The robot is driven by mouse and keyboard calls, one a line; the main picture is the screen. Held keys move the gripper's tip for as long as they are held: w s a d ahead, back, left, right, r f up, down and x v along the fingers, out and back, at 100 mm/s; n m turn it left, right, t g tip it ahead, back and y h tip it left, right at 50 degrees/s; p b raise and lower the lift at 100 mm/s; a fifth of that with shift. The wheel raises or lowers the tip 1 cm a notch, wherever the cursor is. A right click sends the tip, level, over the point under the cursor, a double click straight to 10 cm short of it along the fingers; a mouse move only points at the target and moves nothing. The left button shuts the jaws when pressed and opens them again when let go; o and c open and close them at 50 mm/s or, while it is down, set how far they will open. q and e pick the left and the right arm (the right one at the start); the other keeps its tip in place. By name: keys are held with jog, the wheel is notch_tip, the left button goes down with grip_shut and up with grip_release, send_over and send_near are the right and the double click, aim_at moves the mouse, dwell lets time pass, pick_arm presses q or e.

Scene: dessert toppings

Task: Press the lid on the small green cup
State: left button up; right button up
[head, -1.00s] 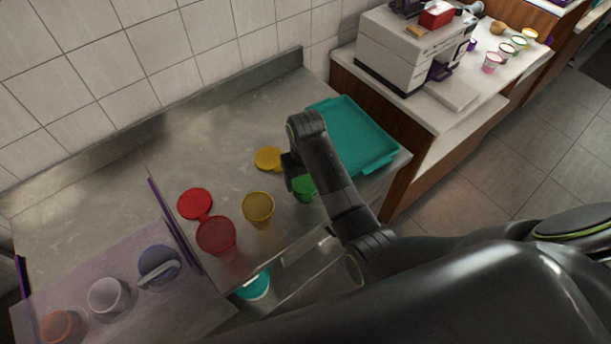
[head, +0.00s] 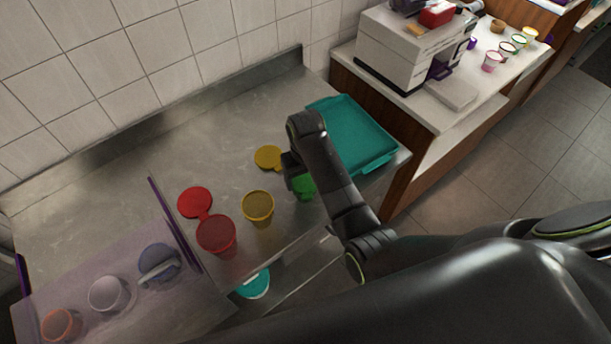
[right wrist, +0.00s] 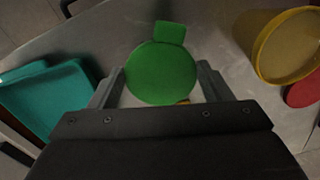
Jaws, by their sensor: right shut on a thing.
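My right gripper (head: 291,168) is over the counter, left of the teal tray, and shut on the green lid. In the right wrist view the round green lid (right wrist: 160,72) with its square tab lies between the two fingers (right wrist: 162,80). The lid covers what is under it, so I cannot tell whether it sits on the cup rim. In the head view the green cup (head: 304,187) shows partly below the gripper, much of it hidden by my arm. My left gripper is not in view.
A yellow cup (head: 258,207) and red cup (head: 216,236) stand to the left, with a yellow lid (head: 268,157) and red lid (head: 195,202) behind them. The teal tray (head: 386,163) is close on the right. A purple-edged clear panel (head: 172,226) stands at left.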

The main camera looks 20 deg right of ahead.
jog(key=shift+f, duration=0.35)
dwell(0.9)
jog(key=o, duration=1)
jog(key=shift+o, duration=0.4)
jog(key=shift+r, duration=3)
grip_shut()
jog(key=shift+w, duration=0.15)
